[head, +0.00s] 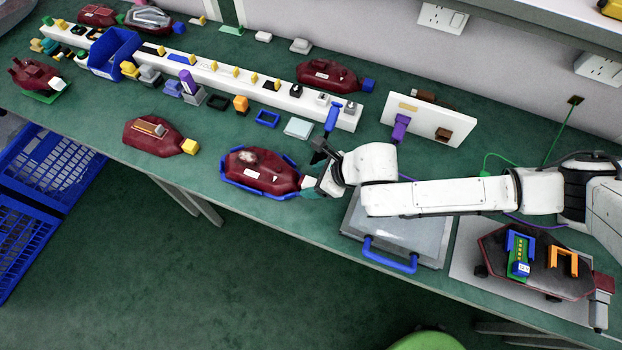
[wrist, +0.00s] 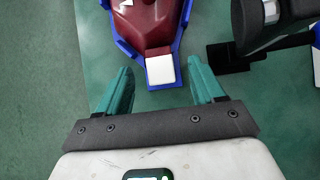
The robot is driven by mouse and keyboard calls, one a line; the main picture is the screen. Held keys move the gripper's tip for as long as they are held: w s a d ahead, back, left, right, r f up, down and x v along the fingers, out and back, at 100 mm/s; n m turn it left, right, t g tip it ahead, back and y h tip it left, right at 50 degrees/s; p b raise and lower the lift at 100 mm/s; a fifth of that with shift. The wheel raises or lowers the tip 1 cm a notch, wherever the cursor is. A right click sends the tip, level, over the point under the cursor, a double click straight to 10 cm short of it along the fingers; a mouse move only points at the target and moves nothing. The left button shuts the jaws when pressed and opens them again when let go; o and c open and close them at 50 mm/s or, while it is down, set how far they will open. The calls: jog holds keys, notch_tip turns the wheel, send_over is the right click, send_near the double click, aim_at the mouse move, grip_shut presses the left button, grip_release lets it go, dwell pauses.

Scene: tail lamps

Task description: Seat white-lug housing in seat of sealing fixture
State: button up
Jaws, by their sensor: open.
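The white-lug housing (head: 258,172) is dark red and lies within the blue rim of the sealing fixture (head: 232,184), near the table's front edge. In the wrist view the housing (wrist: 147,22) points its white lug (wrist: 160,72) toward me, at the end of the blue rim (wrist: 177,40). I cannot tell whether it is fully down in the seat. My gripper (head: 309,187) is at the lug end. Its teal fingers (wrist: 164,84) are open, one on each side of the lug, with visible gaps. A dark upright part with a blue handle (head: 332,118) stands beside the fixture.
A yellow-lug housing (head: 150,136) lies to the left, and a blue-lug housing (head: 325,75) lies behind. A grey panel with a blue handle (head: 390,256) is right of the fixture, under my arm. A long white rail (head: 215,78) with small parts runs behind.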

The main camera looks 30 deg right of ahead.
jog(key=v, duration=0.8)
jog(key=shift+s+r, duration=0.2)
jog(key=shift+r, duration=0.05)
jog(key=shift+d, duration=0.15)
jog(key=shift+c, duration=0.5)
